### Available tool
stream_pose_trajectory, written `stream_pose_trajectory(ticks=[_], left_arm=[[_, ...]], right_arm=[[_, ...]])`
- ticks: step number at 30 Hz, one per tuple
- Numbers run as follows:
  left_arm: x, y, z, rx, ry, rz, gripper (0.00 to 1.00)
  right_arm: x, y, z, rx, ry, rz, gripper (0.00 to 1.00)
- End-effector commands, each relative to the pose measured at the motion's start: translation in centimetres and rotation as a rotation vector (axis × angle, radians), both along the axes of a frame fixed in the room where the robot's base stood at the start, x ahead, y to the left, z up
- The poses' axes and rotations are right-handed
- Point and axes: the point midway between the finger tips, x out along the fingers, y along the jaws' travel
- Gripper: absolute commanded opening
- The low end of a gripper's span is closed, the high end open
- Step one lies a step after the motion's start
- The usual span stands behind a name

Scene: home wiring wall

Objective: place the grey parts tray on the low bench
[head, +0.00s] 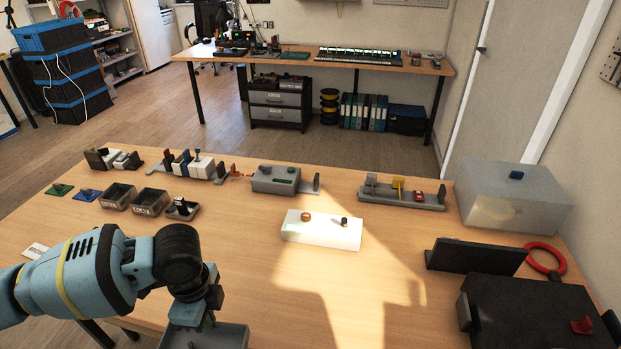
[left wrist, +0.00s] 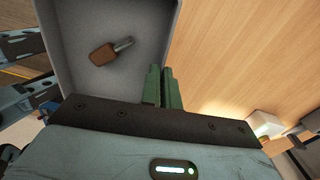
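The grey parts tray (head: 232,336) is at the bottom of the head view, by the table's near edge, partly cut off by the frame. In the left wrist view the tray (left wrist: 80,70) holds one small item (left wrist: 108,52) with a brown handle and a metal tip. My left gripper (head: 203,322) points down at the tray. Its green fingers (left wrist: 162,86) are close together, one on each side of the tray's wall, pinching it. Whether the tray touches the table is hidden. My right gripper is not in view. I cannot tell which surface is the low bench.
The wooden table (head: 290,290) carries small grey bins (head: 150,203), a white box (head: 322,230), a translucent case (head: 515,195), a black box (head: 530,315) and a red ring (head: 545,258). Its middle front is clear. A wooden workbench (head: 300,62) stands at the back wall, beyond open floor.

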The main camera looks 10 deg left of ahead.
Motion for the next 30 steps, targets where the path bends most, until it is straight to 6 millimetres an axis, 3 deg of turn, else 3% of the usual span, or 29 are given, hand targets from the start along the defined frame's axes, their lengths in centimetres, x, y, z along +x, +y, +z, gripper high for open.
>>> stream_pose_trajectory(ticks=[21,30], left_arm=[[-0.2,-2.1,6.9,-0.007,0.005,1.053,0.0],[-0.7,-2.6,9.0,-0.001,0.004,1.411,0.0]], right_arm=[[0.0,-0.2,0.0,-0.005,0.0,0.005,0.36],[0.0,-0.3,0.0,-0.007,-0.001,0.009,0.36]])
